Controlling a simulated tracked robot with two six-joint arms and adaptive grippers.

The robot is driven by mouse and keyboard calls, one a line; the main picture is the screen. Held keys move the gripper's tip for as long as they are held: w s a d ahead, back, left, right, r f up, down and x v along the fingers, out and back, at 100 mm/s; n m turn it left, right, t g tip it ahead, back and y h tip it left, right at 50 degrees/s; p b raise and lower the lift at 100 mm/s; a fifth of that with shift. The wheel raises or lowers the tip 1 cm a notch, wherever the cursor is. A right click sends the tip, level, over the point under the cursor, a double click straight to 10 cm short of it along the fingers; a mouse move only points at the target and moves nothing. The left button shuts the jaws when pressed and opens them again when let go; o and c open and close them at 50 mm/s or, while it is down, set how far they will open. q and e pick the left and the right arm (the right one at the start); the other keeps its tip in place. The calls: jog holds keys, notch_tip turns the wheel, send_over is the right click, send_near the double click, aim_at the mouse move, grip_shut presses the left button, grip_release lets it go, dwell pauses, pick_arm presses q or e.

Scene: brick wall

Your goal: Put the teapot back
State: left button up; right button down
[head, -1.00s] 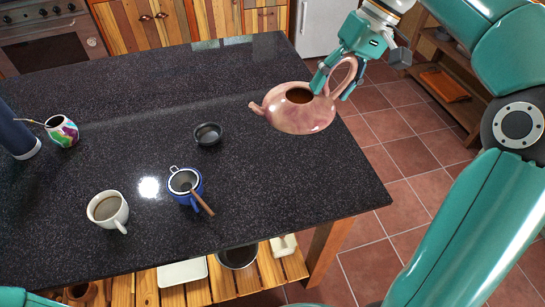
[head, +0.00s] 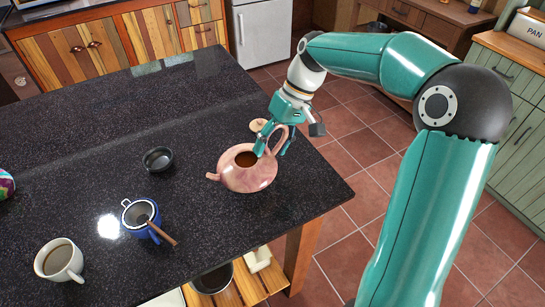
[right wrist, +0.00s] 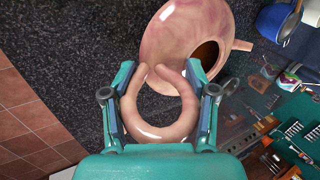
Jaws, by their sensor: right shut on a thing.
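The pink marbled teapot (head: 240,178) is upright near the right edge of the dark table, its spout to the left. Its top is open and brown shows inside. My right gripper (head: 275,148) is shut on its looped handle, which also shows between the fingers (right wrist: 160,88) in the right wrist view, with the teapot body (right wrist: 185,35) beyond. I cannot tell whether the teapot's base touches the table. A small pale round piece (head: 259,125), perhaps its lid, shows just behind it. My left gripper is out of view.
On the speckled table (head: 95,130) stand a small black bowl (head: 158,160), a blue cup (head: 142,226) with a strainer and wooden stick, and a white cup (head: 59,262). The table's right edge and tiled floor are close to the teapot.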

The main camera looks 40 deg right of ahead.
aim_at(274, 154)
jog(key=shift+f, duration=2.1)
jog(key=shift+c, duration=1.6)
grip_release()
jog(key=shift+r, duration=0.1)
jog(key=v, duration=1.2)
jog(key=shift+s, duration=0.1)
